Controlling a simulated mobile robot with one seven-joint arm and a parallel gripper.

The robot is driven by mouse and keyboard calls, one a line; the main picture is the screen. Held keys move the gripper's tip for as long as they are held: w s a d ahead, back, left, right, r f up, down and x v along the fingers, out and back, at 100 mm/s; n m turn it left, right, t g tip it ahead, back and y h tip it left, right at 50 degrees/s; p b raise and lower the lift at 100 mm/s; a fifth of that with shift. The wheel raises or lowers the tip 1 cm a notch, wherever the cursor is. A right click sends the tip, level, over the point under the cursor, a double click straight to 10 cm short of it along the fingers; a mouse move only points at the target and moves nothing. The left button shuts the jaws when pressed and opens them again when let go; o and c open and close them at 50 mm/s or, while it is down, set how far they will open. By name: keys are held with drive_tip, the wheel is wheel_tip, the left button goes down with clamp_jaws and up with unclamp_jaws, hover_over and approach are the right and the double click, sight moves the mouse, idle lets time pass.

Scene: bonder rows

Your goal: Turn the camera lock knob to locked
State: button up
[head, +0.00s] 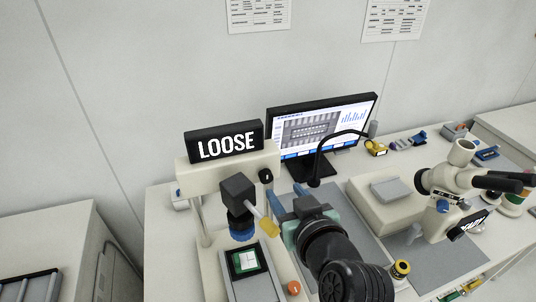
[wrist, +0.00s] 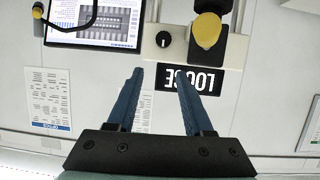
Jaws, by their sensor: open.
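The sign on the bonding machine (head: 181,170) reads LOOSE (head: 228,142); it shows upside down in the wrist view (wrist: 192,80). A small black knob (head: 265,176) with a white mark sits on the machine's crossbar, below the sign's right end. It also shows in the wrist view (wrist: 163,39), beyond the fingertips and roughly in line with the gap between them. A black camera (head: 238,189) with a blue ring carries a yellow-ended lever (head: 268,227); the yellow end is large in the wrist view (wrist: 207,30). My gripper (head: 286,195) has its blue fingers apart, empty, right of the camera.
A monitor (head: 322,128) stands behind on the bench, with a thin black gooseneck (head: 326,155) in front. A microscope (head: 450,185) stands at right. A green chip (head: 246,260) lies on the stage under the camera. An orange button (head: 293,288) is at the machine's front.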

sight(267, 177)
drive_tip(key=p+x, duration=0.1)
drive_tip(key=x, duration=0.3)
drive_tip(key=f+p+x, duration=0.1)
drive_tip(key=x, duration=0.3)
drive_tip(key=p+x, duration=0.1)
drive_tip(key=x, duration=0.3)
drive_tip(key=shift+a+f, duration=0.15)
drive_tip(key=shift+f, duration=0.3)
clamp_jaws()
